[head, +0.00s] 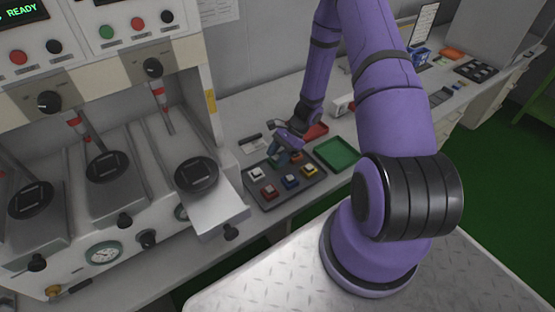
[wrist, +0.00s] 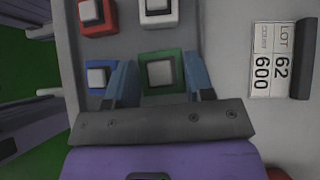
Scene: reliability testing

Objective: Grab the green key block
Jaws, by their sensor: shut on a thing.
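The green key block (wrist: 177,63), a green square base with a grey key top, shows in the wrist view between the two fingers of my gripper (wrist: 159,80). My gripper is shut on it, with a blue finger at its left and right sides. In the head view my gripper (head: 279,157) is over the back part of the dark block tray (head: 300,190), and the green block is mostly hidden there. I cannot tell whether the block is lifted off the tray.
White (head: 257,174), red (head: 269,191), blue (head: 291,181) and yellow (head: 309,170) key blocks sit on the dark tray close around my gripper. An empty green tray (head: 338,153) lies to the right. A test machine (head: 110,170) stands at left. A lot-number plate (wrist: 270,60) lies beside the tray.

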